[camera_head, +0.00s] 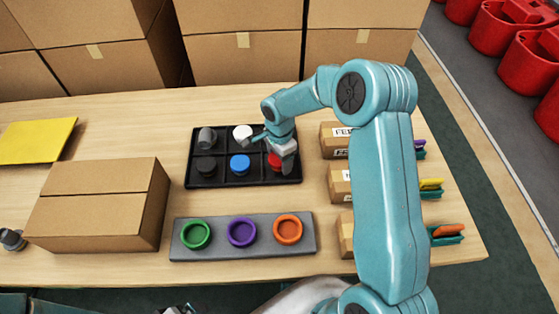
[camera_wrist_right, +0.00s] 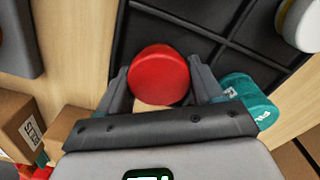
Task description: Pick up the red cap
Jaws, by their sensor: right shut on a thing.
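The red cap (camera_head: 274,160) is in the right front compartment of the black divided tray (camera_head: 222,182). My right gripper (camera_head: 280,150) reaches down over it and partly hides it in the head view. In the right wrist view the red cap (camera_wrist_right: 159,74) sits between the two fingers of my right gripper (camera_wrist_right: 160,88), which are shut on it. The black tray (camera_wrist_right: 205,20) shows behind the cap; whether the cap touches the tray floor, I cannot tell. My left gripper is not clearly in view.
The tray also holds a white cap (camera_head: 243,132), a blue cap (camera_head: 240,164) and dark caps. A grey plate (camera_head: 205,251) with green, purple and orange rings lies in front. A cardboard box (camera_head: 95,205) stands left; small labelled boxes (camera_head: 340,183) stand right.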

